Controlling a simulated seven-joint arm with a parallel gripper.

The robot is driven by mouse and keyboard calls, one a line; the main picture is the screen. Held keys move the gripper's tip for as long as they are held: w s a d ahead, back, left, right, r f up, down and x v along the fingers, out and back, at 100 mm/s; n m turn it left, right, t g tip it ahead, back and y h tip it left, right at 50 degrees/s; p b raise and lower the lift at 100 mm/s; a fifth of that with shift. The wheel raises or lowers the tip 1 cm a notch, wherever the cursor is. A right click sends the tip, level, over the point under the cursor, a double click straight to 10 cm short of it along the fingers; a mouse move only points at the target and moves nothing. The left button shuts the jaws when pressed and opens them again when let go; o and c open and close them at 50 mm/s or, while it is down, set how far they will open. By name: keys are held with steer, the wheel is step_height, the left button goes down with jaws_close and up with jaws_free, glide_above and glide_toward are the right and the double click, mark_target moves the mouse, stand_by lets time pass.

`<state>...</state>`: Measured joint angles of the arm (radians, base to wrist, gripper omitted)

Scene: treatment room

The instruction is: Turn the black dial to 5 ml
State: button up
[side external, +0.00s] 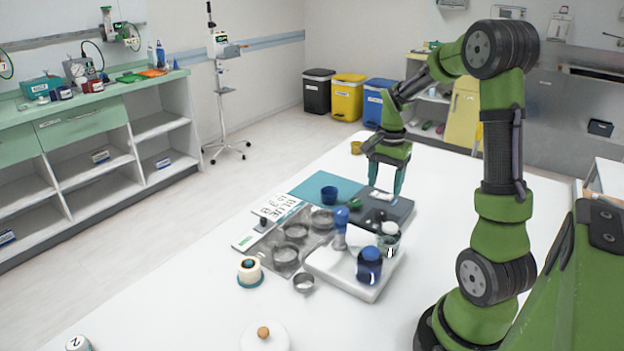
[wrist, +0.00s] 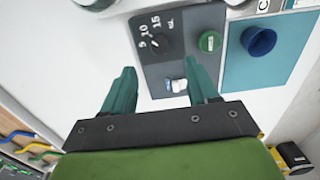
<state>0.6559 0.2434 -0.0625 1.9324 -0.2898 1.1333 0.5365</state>
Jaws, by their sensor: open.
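The black dial (wrist: 159,44) sits on a dark grey panel (wrist: 190,18) in the wrist view, with the marks 5, 10, 15 and mL printed around it. I cannot tell exactly where its pointer stands. My gripper (wrist: 158,67) is open and empty, its two teal fingers spread either side of the panel's near part, with the dial beyond the tips. In the side view my gripper (side external: 386,190) points down over the panel's far end. A green round knob (wrist: 210,42) and a small white-and-blue piece (wrist: 177,85) are also on the panel.
A dark blue cup (wrist: 258,41) stands on a teal mat (wrist: 241,75) beside the panel. In the side view, a white stand with blue-topped jars (side external: 369,265) and a metal tray of round dishes (side external: 290,232) are near the panel.

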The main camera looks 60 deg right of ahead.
mark_target(381, 212)
step_height(381, 212, down, 9)
steer(key=shift+r, duration=0.2)
steer(key=c, duration=1)
steer(key=shift+c, duration=0.2)
